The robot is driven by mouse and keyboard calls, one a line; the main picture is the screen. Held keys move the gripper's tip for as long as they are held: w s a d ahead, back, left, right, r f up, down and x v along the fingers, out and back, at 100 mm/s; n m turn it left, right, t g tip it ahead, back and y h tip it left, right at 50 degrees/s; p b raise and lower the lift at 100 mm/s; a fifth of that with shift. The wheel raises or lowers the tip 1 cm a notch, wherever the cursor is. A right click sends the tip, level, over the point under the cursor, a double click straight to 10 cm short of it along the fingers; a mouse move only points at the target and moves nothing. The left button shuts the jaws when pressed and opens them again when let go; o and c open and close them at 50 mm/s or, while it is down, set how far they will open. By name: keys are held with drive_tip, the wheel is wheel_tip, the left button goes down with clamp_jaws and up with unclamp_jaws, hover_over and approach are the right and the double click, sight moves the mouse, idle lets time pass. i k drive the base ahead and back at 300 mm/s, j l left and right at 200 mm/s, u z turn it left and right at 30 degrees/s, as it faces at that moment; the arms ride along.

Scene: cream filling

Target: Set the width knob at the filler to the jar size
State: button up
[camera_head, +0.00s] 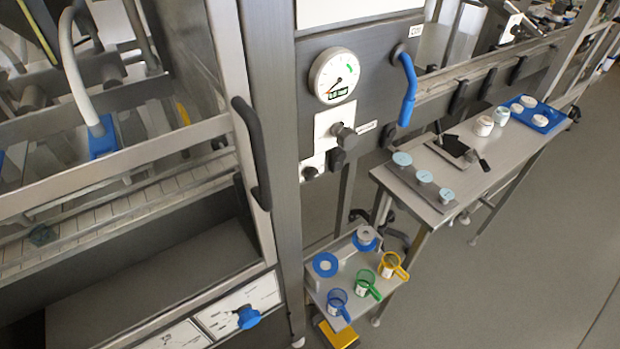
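A blue knob (248,317) sits at the right end of a white scale panel (238,302) on the filler's lower front edge, below the conveyor. The panel's markings are too small to read. A dark grey knob (345,137) sits on a white plate below the round gauge (335,76). I cannot tell from lettering which knob is the width knob. Two small pale jars (483,125) and (501,116) stand on the steel bench at the right. My gripper is not in view.
A blue lever (408,90) sticks out from the filler's panel. A black door handle (253,150) stands out at the front. A low trolley (352,266) holds coloured cups and rolls. A yellow step (340,335) lies below it. The floor (510,260) at the right is clear.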

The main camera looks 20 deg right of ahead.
sight(311, 173)
drive_tip(key=i+l+z, duration=0.1)
drive_tip(key=z, duration=0.25)
drive_tip(key=i+z, duration=0.65)
drive_tip(key=k+u, duration=0.5)
drive_tip(key=u, duration=0.15)
drive_tip(key=k+j+u, duration=0.1)
drive_tip(key=k+u, duration=0.25)
drive_tip(key=i+j+z, duration=0.1)
drive_tip(key=i+j, duration=0.15)
drive_tip(key=i, duration=0.15)
